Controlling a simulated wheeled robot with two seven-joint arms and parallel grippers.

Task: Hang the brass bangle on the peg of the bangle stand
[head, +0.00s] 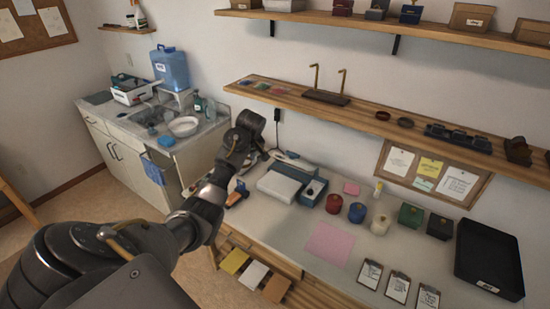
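The stand on the upper wooden shelf has a dark base (326,98) and two upright brass-coloured pegs (315,76) with bent tops. I cannot make out a brass bangle for certain. Two small round pieces, one reddish (382,116) and one dark brown (405,122), lie on the shelf right of the stand. My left arm reaches in from the lower left, and its far end (252,143) is over the back left of the desk, below and left of the stand. Its fingers are not clear, so I cannot tell what they hold. My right gripper is out of view.
The wooden shelf (260,95) also carries coloured pieces and a dark tray. The desk below holds a white-topped box (279,187), several jars, a pink sheet (329,243), clipboards and a black tray (489,257). A sink counter (120,130) stands at left.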

